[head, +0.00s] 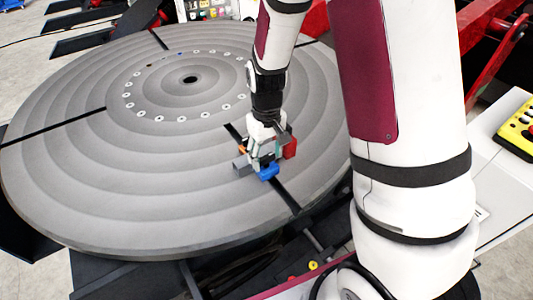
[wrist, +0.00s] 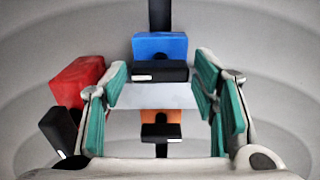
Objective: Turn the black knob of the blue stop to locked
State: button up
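The blue stop (wrist: 160,46) sits at the top middle of the wrist view, with its black knob (wrist: 159,71) on the near side. The knob lies crosswise and has a white mark towards its left end. My gripper (wrist: 161,78) is open, with one teal-padded finger on each side of the knob and a visible gap at both sides. In the head view the blue stop (head: 268,173) shows just below my gripper (head: 266,161). The knob is hidden there.
A red stop (wrist: 80,82) with a black knob (wrist: 60,131) stands at the left. An orange stop (wrist: 160,117) with a black knob (wrist: 161,133) is nearer. A grey plate (wrist: 158,96) lies between. The round grooved table (head: 80,190) is otherwise largely clear.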

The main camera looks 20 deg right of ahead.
aim_at(267, 156)
dwell(0.3)
notch_tip(267, 156, up, 12)
dwell(0.5)
dwell(0.3)
jog(key=s+r+m+t, duration=0.2)
jog(key=s+r+t, duration=0.3)
jog(key=s+r, duration=1)
jog(key=shift+s+r+t, duration=0.25)
jog(key=shift+s+t, duration=0.05)
jog(key=shift+s, duration=1.6)
jog(key=shift+a, duration=0.1)
